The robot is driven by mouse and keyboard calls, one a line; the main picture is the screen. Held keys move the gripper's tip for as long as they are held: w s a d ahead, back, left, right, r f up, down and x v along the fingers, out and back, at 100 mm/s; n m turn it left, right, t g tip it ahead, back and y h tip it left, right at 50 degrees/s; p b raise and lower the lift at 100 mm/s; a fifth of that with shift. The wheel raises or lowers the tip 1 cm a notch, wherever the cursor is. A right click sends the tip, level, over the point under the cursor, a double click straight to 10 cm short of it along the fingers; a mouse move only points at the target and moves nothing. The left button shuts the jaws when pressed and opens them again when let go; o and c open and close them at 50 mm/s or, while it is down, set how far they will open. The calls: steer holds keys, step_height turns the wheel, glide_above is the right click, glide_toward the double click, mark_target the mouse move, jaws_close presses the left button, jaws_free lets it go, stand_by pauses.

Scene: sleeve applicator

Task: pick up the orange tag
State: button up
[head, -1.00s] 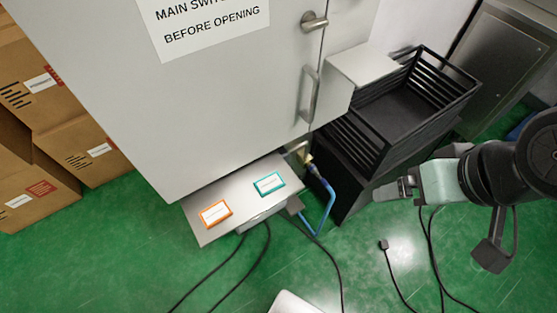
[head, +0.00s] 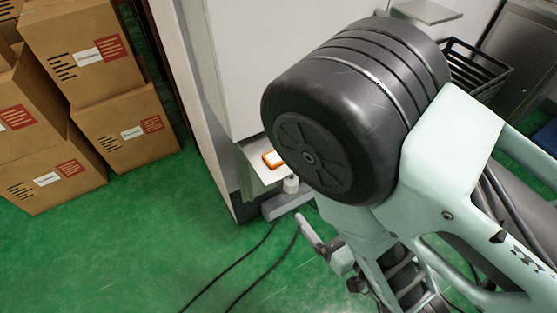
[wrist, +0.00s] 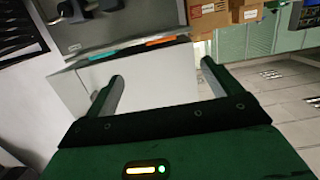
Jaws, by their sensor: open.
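The orange tag (head: 272,159), a small flat piece with an orange edge and a pale face, lies on the grey shelf (head: 262,174) low on the cabinet front. In the wrist view it appears nearly edge-on as an orange strip (wrist: 160,41), beyond and between the fingers of my gripper (wrist: 162,71). The fingers are wide apart with nothing between them, clear of the tag. A teal tag (wrist: 103,55) lies left of the orange one in the wrist view. In the head view my arm hides the teal tag and part of the shelf.
A white cabinet (head: 240,60) rises behind the shelf. Stacked cardboard boxes (head: 85,70) stand at the left. A black crate (head: 480,70) is at the upper right. Dark cables (head: 235,275) cross the green floor, which is otherwise open at the lower left.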

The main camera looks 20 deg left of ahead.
mark_target(272, 160)
steer(key=shift+r+b+x, duration=0.15)
steer(key=shift+b+x, duration=1.6)
steer(key=shift+x, duration=1.15)
steer(key=shift+r+b+x, duration=0.15)
steer(key=shift+b+x, duration=1.65)
steer(key=shift+x, duration=1.1)
steer(key=shift+r+b+x, duration=0.15)
steer(key=shift+b+x, duration=1.6)
steer(key=shift+x, duration=1.1)
steer(key=shift+s+a, duration=0.1)
steer(key=shift+a, duration=0.05)
steer(key=c, duration=1.1)
